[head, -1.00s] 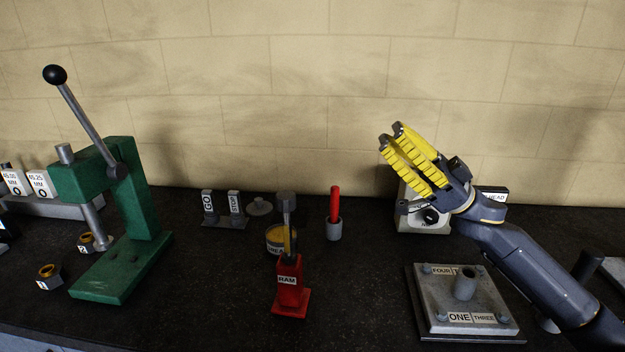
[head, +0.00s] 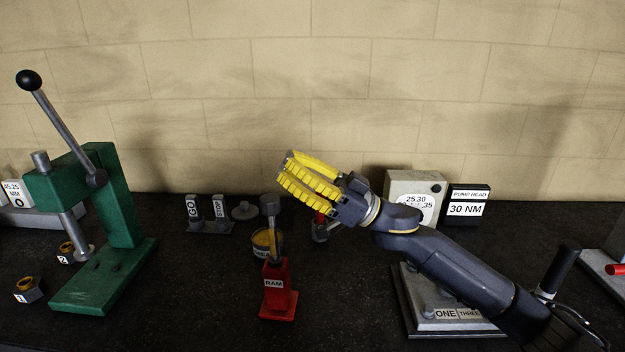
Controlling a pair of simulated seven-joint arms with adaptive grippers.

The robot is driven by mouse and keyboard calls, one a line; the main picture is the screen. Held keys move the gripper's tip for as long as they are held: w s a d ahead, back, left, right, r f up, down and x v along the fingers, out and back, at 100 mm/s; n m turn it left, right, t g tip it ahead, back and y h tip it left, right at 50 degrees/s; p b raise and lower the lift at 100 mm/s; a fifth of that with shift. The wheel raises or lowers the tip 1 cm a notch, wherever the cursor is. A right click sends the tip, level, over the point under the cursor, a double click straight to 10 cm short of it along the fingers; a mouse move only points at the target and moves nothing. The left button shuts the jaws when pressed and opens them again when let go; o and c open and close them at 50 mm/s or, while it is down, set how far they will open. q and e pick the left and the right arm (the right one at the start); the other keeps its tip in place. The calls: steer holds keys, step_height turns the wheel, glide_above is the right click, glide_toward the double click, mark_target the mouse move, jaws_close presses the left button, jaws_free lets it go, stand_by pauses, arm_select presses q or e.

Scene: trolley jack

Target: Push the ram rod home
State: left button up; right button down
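The ram is a small red block (head: 278,298) labelled RAM on a red foot, standing on the bench at the centre front. A good length of rod shows above the block. My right gripper (head: 285,170) is above and to the right of the rod head in the picture, apart from it. Its yellow-padded fingers lie close together with nothing between them, pointing up and left. My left gripper is not in view.
A green press (head: 120,210) with a long lever stands at left. A tin (head: 265,243) and GO and STOP plates (head: 205,212) are behind the ram. A grey cup with a red-handled tool (head: 322,230) is partly hidden by my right gripper. A pump-head box (head: 467,205) stands at right.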

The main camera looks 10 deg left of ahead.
steer(key=shift+s+a+f, duration=0.1)
steer(key=shift+a+f, duration=0.15)
steer(key=shift+f, duration=0.35)
steer(key=shift+w+a+f, duration=0.1)
steer(key=shift+a+f, duration=0.15)
steer(key=shift+f, duration=0.35)
steer(key=shift+s+a+f, duration=0.1)
steer(key=shift+a+f, duration=0.15)
steer(key=shift+f, duration=0.35)
